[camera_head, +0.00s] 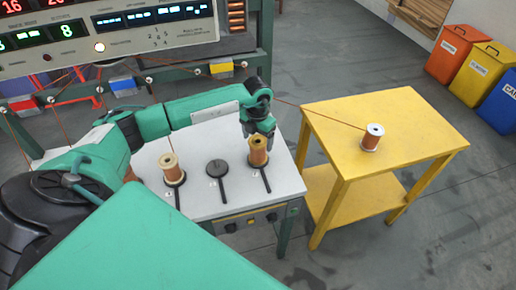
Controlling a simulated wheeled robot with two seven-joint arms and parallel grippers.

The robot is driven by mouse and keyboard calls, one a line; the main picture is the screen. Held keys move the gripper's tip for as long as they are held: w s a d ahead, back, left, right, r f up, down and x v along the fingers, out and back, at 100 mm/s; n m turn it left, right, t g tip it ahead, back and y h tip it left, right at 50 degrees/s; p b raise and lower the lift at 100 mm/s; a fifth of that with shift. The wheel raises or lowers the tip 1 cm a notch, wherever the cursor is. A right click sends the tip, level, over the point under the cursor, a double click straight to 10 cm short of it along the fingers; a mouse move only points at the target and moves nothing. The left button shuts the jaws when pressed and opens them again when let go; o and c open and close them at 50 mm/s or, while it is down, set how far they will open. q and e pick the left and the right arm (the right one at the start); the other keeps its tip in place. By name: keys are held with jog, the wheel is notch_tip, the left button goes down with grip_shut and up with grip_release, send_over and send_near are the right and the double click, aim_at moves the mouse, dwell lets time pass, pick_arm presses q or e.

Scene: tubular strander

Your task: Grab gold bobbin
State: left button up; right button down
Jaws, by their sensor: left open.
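A bobbin with golden-brown flanges and copper-coloured winding (257,152) stands upright on the right holder of the light grey table. My left gripper (259,131) is open just above and behind it; the fingers are small, and I cannot tell whether they touch it. A second bobbin with paler tan flanges and copper winding (172,170) stands on the left holder. Which one counts as gold is hard to tell by colour. The black middle holder (218,170) is empty. My right gripper is not in view.
A yellow table (415,130) at the right carries a white-flanged copper bobbin (371,140), with a wire running from it to the left. The machine panel (150,32) stands behind the grey table (225,206). Red, yellow and blue bins (480,70) stand far right.

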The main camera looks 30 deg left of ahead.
aim_at(257, 156)
pick_arm(q)
jog(key=f, duration=0.1)
jog(key=f+p, duration=0.1)
jog(key=f, duration=0.1)
jog(key=f+p, duration=0.1)
jog(key=shift+s+d+f, duration=0.2)
jog(key=shift+d, duration=0.05)
jog(key=shift+f, duration=0.3)
jog(key=shift+w+r, duration=0.1)
jog(key=c, duration=1.5)
